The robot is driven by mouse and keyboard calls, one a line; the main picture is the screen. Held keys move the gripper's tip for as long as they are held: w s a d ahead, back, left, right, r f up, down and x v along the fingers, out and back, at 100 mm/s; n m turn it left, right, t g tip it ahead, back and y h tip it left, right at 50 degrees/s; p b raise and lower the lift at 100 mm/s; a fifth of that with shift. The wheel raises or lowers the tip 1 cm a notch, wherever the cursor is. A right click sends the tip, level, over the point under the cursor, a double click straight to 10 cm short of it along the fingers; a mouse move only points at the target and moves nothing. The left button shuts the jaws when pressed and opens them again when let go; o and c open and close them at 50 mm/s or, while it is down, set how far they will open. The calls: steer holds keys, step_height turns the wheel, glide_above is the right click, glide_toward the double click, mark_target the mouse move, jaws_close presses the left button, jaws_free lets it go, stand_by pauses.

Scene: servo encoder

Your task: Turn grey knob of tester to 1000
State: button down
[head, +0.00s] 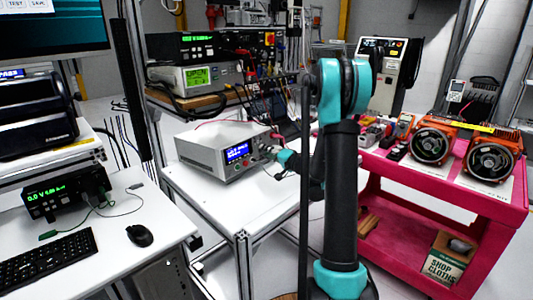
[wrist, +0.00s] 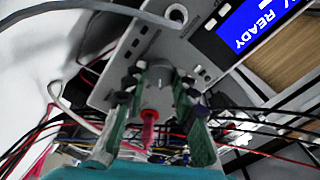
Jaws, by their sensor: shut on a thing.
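The tester (head: 215,147) is a light grey box with a lit blue display, standing on a white table. In the wrist view its front panel (wrist: 110,85) is tilted, and part of the blue display reads READY. The grey knob (wrist: 160,79) sits on that panel between the green fingers of my gripper (wrist: 163,88). My gripper is shut on the knob, and the fingers partly cover it. In the head view my gripper (head: 281,155) is at the tester's right front end, where the knob is too small to make out. No readable value shows on the knob.
A red plug (wrist: 149,118) and several cables lie close to my fingers. Stacked instruments (head: 197,77) stand behind the tester. A pink cart (head: 420,187) with orange fan units is at the right. A desk with a keyboard (head: 45,262) and mouse (head: 140,235) is at the left.

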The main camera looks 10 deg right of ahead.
steer(key=m, duration=0.6)
steer(key=m+g, duration=0.1)
steer(key=m, duration=0.5)
steer(key=shift+m+h, duration=0.3)
steer(key=shift+h, duration=0.1)
stand_by(0.3)
steer(key=c, duration=1.2)
jaws_free()
steer(key=shift+s+d, duration=0.1)
steer(key=v, duration=1.1)
steer(key=shift+s+d+r, duration=0.25)
